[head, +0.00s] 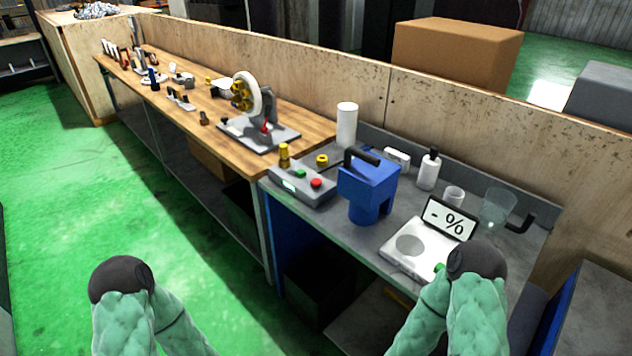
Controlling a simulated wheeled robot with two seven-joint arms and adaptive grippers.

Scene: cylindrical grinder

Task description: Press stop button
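A grey control box (305,192) sits at the left front of the grey bench top. It carries a red button (316,183) at its right side, which looks like the stop button. A green button (301,173) is to the left of the red one, and a small lit panel (289,185) is on the front. Both buttons are uncovered and nothing touches them. My two green arms show at the bottom left and bottom right, bent at dark rounded joints. Neither gripper shows, so whether they are open or shut is hidden.
A blue handled device (368,190) stands just right of the box. A white bottle (428,170) and a white cylinder (346,126) stand behind. A grinder (259,108) is on the wooden bench. Green floor at left is clear.

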